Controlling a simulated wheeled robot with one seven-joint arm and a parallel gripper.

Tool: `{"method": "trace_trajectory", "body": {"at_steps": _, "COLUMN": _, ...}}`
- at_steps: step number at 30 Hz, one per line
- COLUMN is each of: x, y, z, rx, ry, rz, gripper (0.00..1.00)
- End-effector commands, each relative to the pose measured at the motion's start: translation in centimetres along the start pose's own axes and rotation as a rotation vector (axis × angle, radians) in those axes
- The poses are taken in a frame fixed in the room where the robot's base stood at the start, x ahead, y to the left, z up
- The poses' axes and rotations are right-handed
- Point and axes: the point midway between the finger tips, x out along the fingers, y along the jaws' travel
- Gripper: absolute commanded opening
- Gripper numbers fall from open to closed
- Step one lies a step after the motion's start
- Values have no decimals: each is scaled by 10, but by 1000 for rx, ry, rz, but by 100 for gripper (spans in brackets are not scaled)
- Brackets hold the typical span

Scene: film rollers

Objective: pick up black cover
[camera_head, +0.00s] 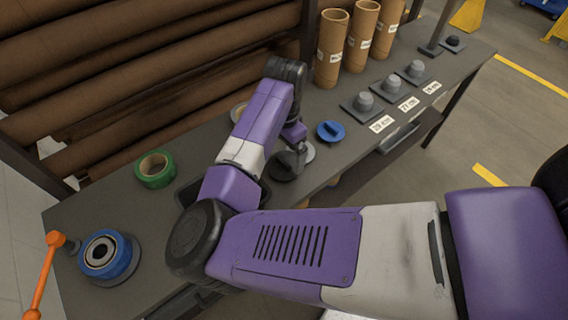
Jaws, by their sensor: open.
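My arm reaches over the dark workbench (112,196), and my gripper (290,160) points down at its middle. The jaws are open, but the fingers are small and partly hidden by my wrist. A dark round piece (281,173), which may be the black cover, lies on the bench right under the gripper. I cannot tell whether the fingers touch it. A lighter grey disc (308,153) shows just behind the gripper. Another small black piece (455,41) sits on a dark plate at the bench's far right end.
Green tape (155,168), a blue ring (105,256) and an orange lever (44,272) are at left.

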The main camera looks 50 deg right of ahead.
Motion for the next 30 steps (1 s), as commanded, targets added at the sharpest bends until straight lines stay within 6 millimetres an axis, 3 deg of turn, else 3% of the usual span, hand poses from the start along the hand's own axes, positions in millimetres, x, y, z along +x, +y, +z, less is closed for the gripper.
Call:
{"method": "trace_trajectory", "body": {"at_steps": 9, "x": 41, "y": 2, "z": -1, "rx": -1, "ry": -1, "rz": 0, "gripper": 100}}
{"method": "trace_trajectory", "body": {"at_steps": 18, "x": 46, "y": 1, "z": -1, "rx": 0, "ry": 0, "rz": -1, "gripper": 100}}
{"method": "trace_trajectory", "body": {"at_steps": 25, "x": 46, "y": 1, "z": -2, "rx": 0, "ry": 0, "rz": -1, "gripper": 55}}
{"method": "trace_trajectory", "body": {"at_steps": 30, "x": 45, "y": 1, "z": -2, "rx": 0, "ry": 1, "rz": -1, "gripper": 52}}
